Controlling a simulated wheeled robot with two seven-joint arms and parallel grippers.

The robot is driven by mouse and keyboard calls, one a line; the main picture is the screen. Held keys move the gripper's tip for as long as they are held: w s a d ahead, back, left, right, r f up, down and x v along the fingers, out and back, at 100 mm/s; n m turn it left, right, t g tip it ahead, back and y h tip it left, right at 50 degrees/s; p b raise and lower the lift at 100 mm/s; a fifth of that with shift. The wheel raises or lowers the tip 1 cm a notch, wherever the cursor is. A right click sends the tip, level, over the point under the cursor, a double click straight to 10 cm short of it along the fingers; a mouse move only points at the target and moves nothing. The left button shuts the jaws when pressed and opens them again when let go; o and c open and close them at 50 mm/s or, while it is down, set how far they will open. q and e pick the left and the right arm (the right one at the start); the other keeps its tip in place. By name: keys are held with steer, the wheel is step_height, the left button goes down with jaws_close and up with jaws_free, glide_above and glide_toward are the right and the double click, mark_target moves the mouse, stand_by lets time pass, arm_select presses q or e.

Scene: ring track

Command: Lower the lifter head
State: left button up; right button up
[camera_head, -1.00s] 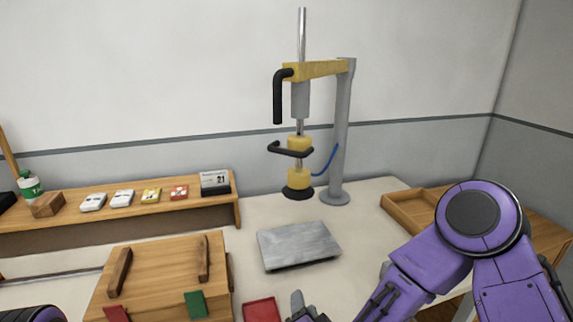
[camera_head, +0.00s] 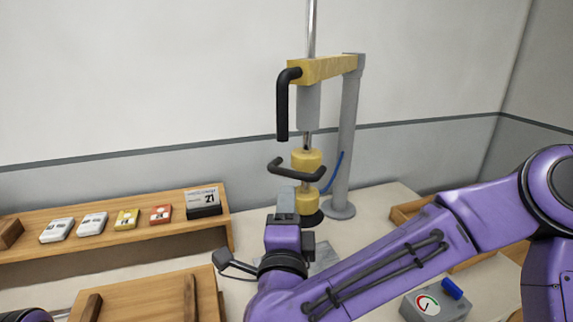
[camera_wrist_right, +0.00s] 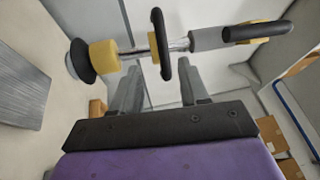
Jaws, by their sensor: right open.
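The lifter head (camera_head: 305,200) hangs on its rod from the yellow arm (camera_head: 325,68) of a grey post. It has yellow blocks, a black suction cup at the bottom and a black bar handle (camera_head: 318,175). My right gripper (camera_head: 287,192) is in front of the head, just below the handle's left part, and covers some of it. In the right wrist view, the open jaws (camera_wrist_right: 160,72) point at the black handle (camera_wrist_right: 160,40), which lies between and slightly beyond the fingertips. I cannot tell if they touch. My left gripper is out of view.
A grey metal plate (camera_head: 325,256) lies under the head, mostly hidden by my right arm. A grey gauge box (camera_head: 436,303) stands at lower right. A shelf (camera_head: 130,242) with small boxes and a calendar (camera_head: 203,202) is at left, a wooden crate lid (camera_head: 150,292) before it.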

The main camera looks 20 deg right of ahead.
mark_target(292, 177)
steer(key=w, duration=0.1)
steer(key=w+d+r+p, duration=0.1)
steer(key=w+p, duration=0.1)
steer(key=shift+w+d+r, duration=0.15)
steer(key=shift+d+r, duration=0.15)
steer(key=shift+r, duration=0.05)
steer(key=p+x, duration=0.1)
steer(key=x, duration=0.1)
steer(key=p+x, duration=0.1)
steer(key=x, duration=0.1)
steer(key=p+x, duration=0.1)
steer(key=x, duration=0.1)
steer(key=shift+w+d+f, duration=0.1)
steer(key=shift+f, duration=0.2)
